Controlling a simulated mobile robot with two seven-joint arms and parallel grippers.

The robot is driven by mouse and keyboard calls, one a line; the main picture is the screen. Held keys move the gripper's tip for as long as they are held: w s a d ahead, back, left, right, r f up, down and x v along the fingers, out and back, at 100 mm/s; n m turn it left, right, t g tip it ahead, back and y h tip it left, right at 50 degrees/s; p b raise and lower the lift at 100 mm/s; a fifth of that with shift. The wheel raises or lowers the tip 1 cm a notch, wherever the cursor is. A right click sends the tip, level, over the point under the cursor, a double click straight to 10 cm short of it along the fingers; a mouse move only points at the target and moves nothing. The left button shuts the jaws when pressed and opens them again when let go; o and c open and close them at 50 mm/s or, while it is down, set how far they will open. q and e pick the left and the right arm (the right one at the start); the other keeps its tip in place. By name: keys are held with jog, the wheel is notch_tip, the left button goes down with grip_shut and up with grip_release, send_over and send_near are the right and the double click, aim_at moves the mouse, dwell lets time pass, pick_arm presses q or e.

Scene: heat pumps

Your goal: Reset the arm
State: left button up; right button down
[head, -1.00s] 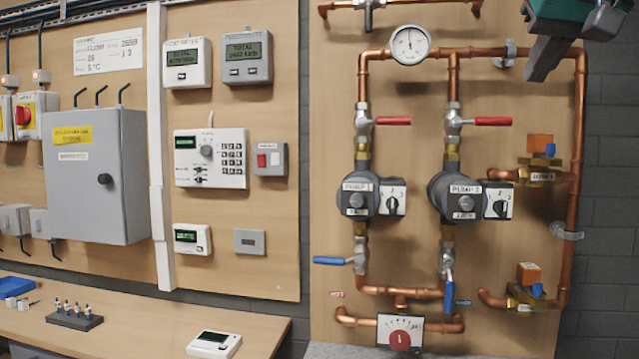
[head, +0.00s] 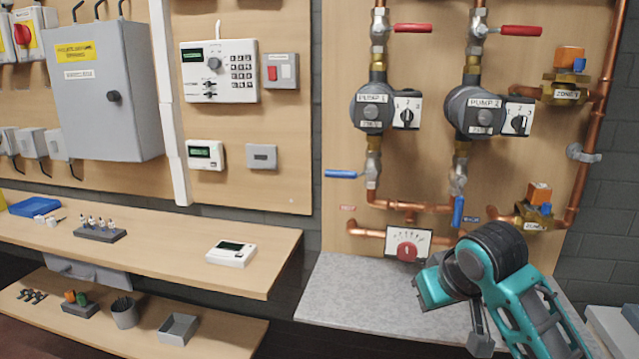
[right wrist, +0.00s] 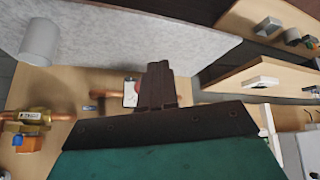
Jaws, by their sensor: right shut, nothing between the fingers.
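My right arm is teal and black and stands bent at the lower right of the head view, in front of the pump panel and over the grey worktop. My right gripper (right wrist: 158,85) shows in the right wrist view as dark fingers pressed together. It is shut and empty. It touches nothing that I can make out. In the head view I cannot clearly make out its fingertips. My left gripper and left arm are not in view.
The pump panel (head: 340,110) carries copper pipes, Pump 1 (head: 371,108), Pump 2 (head: 474,111) and a red-knobbed dial (head: 407,246). The grey worktop (head: 350,295) has bare room left of my arm. A white thermostat (head: 231,253) lies on the wooden shelf (head: 160,257).

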jog(key=s+f+g, duration=0.2)
jog(key=s+f, duration=1.1)
jog(key=s, duration=0.2)
jog(key=s+d+f+g, duration=0.1)
jog(key=s+f, duration=0.1)
jog(key=s, duration=0.5)
jog(key=s+d+f, duration=0.2)
jog(key=s, duration=0.6)
jog(key=w+a+f+t+y, duration=0.1)
jog(key=w+a+f+t, duration=0.2)
jog(key=w+f+t, duration=0.4)
jog(key=shift+w+a+f, duration=0.25)
jog(key=shift+w+f, duration=0.45)
jog(key=shift+f, duration=0.15)
jog(key=shift+d+y, duration=0.1)
jog(key=shift+y, duration=0.2)
